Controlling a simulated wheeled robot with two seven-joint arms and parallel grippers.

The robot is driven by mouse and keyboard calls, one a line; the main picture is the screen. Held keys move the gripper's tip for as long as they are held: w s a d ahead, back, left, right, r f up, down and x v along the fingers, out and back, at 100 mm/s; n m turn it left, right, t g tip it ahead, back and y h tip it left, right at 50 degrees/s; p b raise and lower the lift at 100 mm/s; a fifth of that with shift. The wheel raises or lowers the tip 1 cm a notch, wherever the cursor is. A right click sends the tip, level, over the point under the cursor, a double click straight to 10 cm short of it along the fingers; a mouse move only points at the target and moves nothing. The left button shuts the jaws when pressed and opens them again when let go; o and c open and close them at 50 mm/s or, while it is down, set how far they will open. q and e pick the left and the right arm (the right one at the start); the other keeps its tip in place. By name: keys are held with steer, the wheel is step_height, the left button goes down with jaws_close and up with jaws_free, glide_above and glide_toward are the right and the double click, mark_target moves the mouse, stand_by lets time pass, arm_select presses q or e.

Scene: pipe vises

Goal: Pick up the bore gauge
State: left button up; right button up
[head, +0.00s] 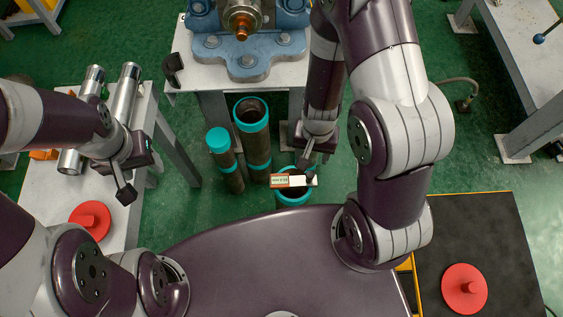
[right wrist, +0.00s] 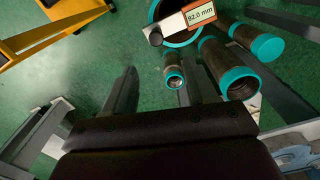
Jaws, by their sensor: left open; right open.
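The bore gauge appears to be the small white-and-red block with a reading label (head: 293,181), set over the mouth of a teal-rimmed pipe (head: 293,199) in the head view. In the right wrist view the gauge (right wrist: 199,15) shows "92.0 mm" at the top, beside a pale block with a dark round end. My right gripper (right wrist: 160,88) is open and empty, pointing down close by; in the head view its fingers (head: 310,168) partly overlap the gauge. My left gripper (head: 125,190) is open and empty over the left bench's edge.
Teal-rimmed pipes (head: 252,115) stand on the green floor left of the gauge. A blue vise (head: 248,55) is on the bench behind. Silver cylinders (head: 123,90) and a red disc (head: 90,220) lie on the left bench. Another red disc (head: 463,288) is on the black surface at right.

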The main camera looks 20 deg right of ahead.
steer(key=b, duration=0.4)
glide_above(310, 175)
steer(key=f, duration=0.4)
steer(key=shift+w+a+f, duration=0.1)
steer(key=shift+w+f, duration=0.1)
steer(key=shift+f, duration=0.05)
steer(key=f+b, duration=0.6)
steer(key=f, duration=0.1)
steer(key=shift+s, duration=0.2)
steer(key=shift+f+b, duration=0.3)
steer(key=shift+f, duration=0.15)
steer(key=shift+r, duration=0.1)
jaws_close()
